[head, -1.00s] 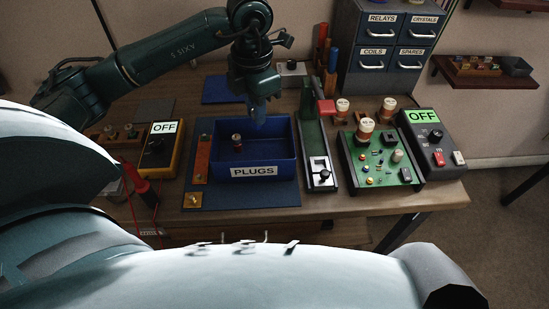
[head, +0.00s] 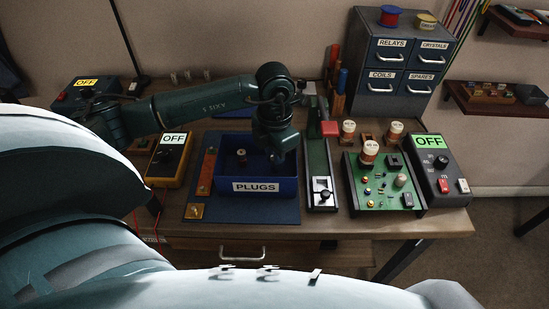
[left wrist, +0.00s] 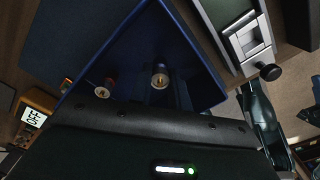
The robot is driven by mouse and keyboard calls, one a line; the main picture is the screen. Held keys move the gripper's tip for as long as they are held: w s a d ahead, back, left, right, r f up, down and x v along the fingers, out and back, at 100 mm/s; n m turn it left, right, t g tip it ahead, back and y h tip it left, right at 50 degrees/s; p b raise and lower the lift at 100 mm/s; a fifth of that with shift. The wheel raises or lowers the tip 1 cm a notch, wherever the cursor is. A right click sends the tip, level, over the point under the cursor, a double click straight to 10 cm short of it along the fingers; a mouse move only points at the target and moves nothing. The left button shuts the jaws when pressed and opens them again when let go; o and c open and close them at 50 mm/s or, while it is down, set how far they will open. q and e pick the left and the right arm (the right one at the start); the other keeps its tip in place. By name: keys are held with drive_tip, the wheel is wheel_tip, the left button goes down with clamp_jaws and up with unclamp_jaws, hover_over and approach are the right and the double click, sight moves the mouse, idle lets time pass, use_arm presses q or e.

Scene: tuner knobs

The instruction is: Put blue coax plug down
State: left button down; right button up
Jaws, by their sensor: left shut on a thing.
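My left gripper (head: 275,165) is lowered into the right part of the blue bin labelled PLUGS (head: 256,187). In the left wrist view a plug with a round brass end, which I take to be the blue coax plug (left wrist: 160,80), sits between the dark fingers, and they are shut on it. The gripper hides it in the head view. Whether it touches the bin floor cannot be told. Another plug with a reddish body (left wrist: 103,92) stands apart in the bin; it also shows in the head view (head: 241,155).
Left of the bin are a brown strip (head: 207,172) and a yellow meter reading OFF (head: 168,160). Close on its right is a green rail (head: 319,160) with a red handle, then a green circuit board (head: 380,185) and a grey OFF box (head: 442,170).

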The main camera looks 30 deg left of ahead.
use_arm(q)
drive_tip(key=shift+f, duration=0.75)
drive_tip(key=shift+f, duration=0.15)
drive_tip(key=c, duration=1.3)
unclamp_jaws()
